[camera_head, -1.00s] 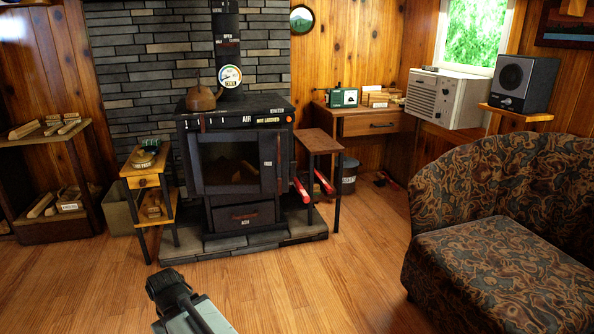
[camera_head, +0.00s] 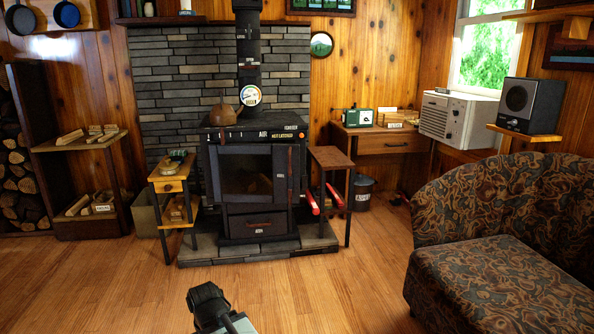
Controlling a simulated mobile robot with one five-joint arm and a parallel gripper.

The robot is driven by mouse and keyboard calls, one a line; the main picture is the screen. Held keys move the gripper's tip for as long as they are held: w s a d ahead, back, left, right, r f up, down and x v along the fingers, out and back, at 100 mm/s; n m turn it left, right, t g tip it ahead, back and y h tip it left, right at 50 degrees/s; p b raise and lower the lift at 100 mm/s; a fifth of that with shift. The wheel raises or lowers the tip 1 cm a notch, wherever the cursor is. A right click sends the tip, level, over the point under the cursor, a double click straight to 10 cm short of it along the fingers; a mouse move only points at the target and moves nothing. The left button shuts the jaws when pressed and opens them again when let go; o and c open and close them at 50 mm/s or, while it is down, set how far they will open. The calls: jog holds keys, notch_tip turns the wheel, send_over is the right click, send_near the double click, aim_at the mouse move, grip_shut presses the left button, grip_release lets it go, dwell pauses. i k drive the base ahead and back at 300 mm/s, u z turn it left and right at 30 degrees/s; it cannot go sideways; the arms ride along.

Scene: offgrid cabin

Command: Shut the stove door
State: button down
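The black wood stove (camera_head: 255,136) stands on a grey stone hearth in the left middle of the view. Its door (camera_head: 246,174), with a dark glass window, is on the front. A label on the stove's top band reads "NOT LATCHED". From here I cannot tell how wide the door's gap is. My gripper (camera_head: 207,297) is at the bottom edge, well in front of the stove and touching nothing that I can see. Its fingers are too small and dark to read as open or shut.
A small side table (camera_head: 170,186) stands left of the stove, and a brown-topped stand (camera_head: 332,158) with red-handled tools beside it stands right. A patterned armchair (camera_head: 500,280) fills the right. The wood floor (camera_head: 300,290) between me and the hearth (camera_head: 275,250) is clear.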

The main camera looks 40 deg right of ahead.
aim_at(286, 157)
jog(key=z, duration=0.25)
jog(key=i, duration=1.7)
jog(key=u, duration=0.5)
jog(key=k, duration=0.65)
jog(key=u, duration=0.25)
jog(key=i, duration=0.65)
jog(key=z, duration=0.1)
